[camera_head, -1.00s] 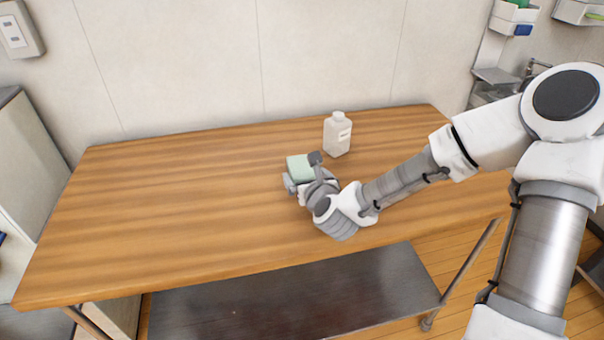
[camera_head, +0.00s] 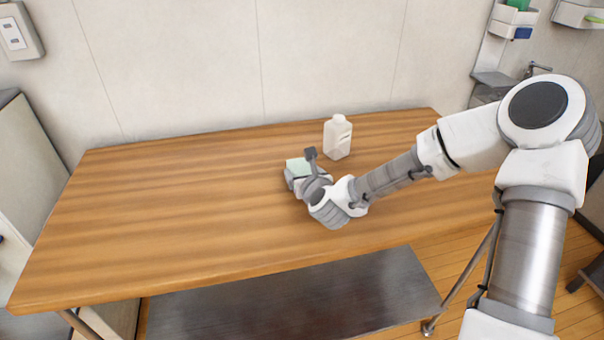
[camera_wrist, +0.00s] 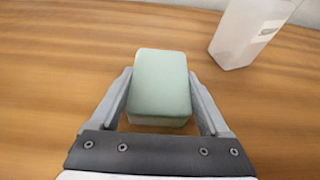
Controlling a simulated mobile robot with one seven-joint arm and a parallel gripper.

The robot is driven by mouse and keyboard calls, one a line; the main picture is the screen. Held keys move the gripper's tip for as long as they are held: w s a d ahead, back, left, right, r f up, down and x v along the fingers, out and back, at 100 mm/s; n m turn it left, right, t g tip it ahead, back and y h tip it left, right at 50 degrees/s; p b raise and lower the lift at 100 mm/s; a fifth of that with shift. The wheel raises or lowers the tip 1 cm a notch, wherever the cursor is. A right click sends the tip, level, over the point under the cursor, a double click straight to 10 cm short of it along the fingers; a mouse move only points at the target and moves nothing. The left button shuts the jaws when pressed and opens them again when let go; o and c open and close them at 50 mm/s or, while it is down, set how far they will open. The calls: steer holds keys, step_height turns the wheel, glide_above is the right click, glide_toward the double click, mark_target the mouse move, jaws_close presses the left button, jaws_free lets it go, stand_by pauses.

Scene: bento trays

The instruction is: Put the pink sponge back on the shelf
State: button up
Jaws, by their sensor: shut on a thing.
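A pale green sponge-like block (camera_head: 298,168) is at the middle of the wooden table; no pink sponge shows in either view. My gripper (camera_head: 303,172) is shut on this block, with a finger on each side. In the wrist view the block (camera_wrist: 161,85) sits between the two fingers of my gripper (camera_wrist: 161,82). I cannot tell whether it touches the tabletop or is just above it. A metal shelf (camera_head: 290,305) lies under the table.
A white bottle (camera_head: 338,138) stands upright behind and right of the block; it also shows in the wrist view (camera_wrist: 240,38). The left part of the wooden table (camera_head: 150,210) is clear. Small wall racks (camera_head: 512,16) hang at the upper right.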

mark_target(303, 171)
steer(key=shift+c, duration=0.7)
steer(key=shift+r, duration=0.5)
step_height(303, 171, up, 3)
steer(key=shift+r+p, duration=0.1)
steer(key=shift+p, duration=0.65)
steer(key=s+d+r+p, duration=0.35)
steer(key=d+r, duration=0.35)
steer(key=d, duration=0.4)
steer(key=s+d+f+m+h+p, duration=0.2)
steer(key=d+f+m+h+p, duration=0.1)
steer(key=d+p, duration=0.2)
steer(key=shift+d+f+h+p, duration=0.4)
steer(key=shift+p, duration=0.95)
steer(key=shift+s, duration=0.1)
